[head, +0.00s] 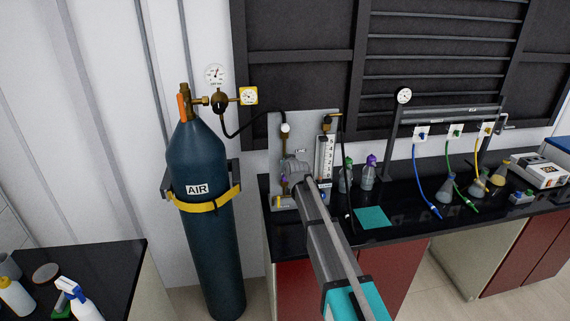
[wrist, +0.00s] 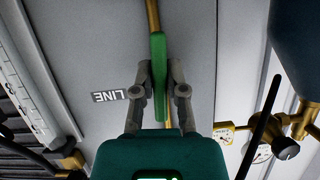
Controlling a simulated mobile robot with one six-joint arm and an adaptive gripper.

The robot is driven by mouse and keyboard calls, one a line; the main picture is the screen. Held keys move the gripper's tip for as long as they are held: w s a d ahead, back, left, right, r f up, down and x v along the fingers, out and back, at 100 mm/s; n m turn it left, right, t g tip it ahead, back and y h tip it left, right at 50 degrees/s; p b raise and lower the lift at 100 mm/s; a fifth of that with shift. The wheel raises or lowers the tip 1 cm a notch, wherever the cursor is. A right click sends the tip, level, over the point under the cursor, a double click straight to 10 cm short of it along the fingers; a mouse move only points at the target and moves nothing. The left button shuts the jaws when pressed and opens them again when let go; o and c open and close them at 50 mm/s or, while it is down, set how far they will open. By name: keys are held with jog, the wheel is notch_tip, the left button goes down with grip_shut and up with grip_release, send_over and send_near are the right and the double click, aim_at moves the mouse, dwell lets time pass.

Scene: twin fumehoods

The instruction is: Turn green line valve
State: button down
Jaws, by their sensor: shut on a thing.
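The green line valve handle (wrist: 158,48) shows in the wrist view as a long green lever, lying nearly along a brass pipe (wrist: 152,14) on a grey panel. My gripper (wrist: 159,72) has one finger on each side of the lever and is shut on it. A "LINE" label (wrist: 109,96) shows upside down to the left of the fingers. In the head view my gripper (head: 296,170) is at the grey panel (head: 275,132), and the green handle is hidden behind my gripper and arm.
A dark AIR cylinder (head: 200,155) with a yellow strap stands left of the panel. A flowmeter (head: 326,155) is just right of my gripper. Bottles (head: 367,175) and a teal mat (head: 372,217) are on the black bench; a black hose (head: 240,130) runs from the regulator to the panel.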

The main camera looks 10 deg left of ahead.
jog(key=c, duration=0.7)
grip_release()
jog(key=shift+f, duration=0.1)
